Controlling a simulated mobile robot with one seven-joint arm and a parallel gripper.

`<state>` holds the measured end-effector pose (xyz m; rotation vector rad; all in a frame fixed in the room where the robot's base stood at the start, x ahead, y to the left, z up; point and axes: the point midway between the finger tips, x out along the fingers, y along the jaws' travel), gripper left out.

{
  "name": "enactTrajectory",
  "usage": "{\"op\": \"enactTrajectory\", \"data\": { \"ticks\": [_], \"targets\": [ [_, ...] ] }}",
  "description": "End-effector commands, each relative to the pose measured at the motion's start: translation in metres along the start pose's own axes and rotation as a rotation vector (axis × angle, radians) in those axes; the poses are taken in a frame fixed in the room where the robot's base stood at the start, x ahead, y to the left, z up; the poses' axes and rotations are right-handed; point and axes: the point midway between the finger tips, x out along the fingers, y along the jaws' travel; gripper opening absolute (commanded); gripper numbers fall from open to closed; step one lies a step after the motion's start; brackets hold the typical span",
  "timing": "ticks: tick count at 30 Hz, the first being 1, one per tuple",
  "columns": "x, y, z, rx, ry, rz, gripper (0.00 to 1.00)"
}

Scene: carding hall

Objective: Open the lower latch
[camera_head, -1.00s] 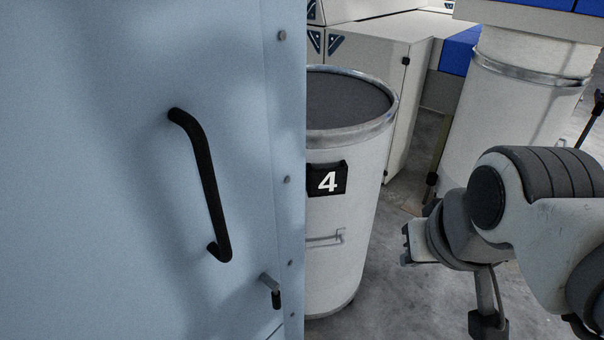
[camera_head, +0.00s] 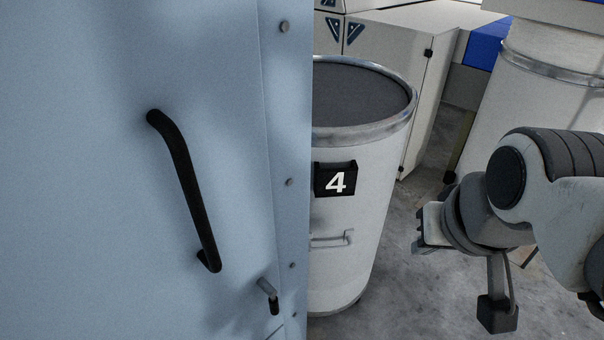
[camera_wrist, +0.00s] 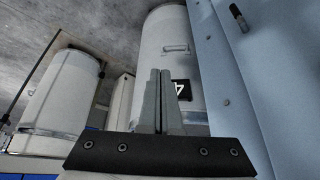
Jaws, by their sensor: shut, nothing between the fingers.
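A small metal latch with a black grip (camera_head: 268,294) sits low on the pale blue panel (camera_head: 70,200), near its right edge and below a long black bar handle (camera_head: 187,190). The latch also shows at the top right of the wrist view (camera_wrist: 238,18), turned over. My gripper (camera_head: 421,240) is to the right of the panel, well apart from the latch. In the wrist view, my gripper's fingers (camera_wrist: 160,73) are together with nothing between them. No other latch is clear in view.
A white drum marked 4 (camera_head: 355,220) stands just right of the panel edge, between it and my gripper. White cabinets (camera_head: 395,70) and another pale cylinder (camera_head: 535,90) stand behind. Grey floor (camera_head: 390,290) is open between the drum and my arm.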

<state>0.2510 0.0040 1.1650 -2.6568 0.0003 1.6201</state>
Motion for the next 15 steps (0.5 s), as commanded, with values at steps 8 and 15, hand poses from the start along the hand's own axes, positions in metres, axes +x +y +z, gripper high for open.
{"op": "enactTrajectory", "data": {
  "ticks": [8, 15],
  "targets": [
    [0.048, -0.035, -0.021, 0.223, -0.182, -0.084, 0.00],
    [0.109, -0.078, -0.033, 0.476, -0.383, -0.082, 0.00]
  ]
}}
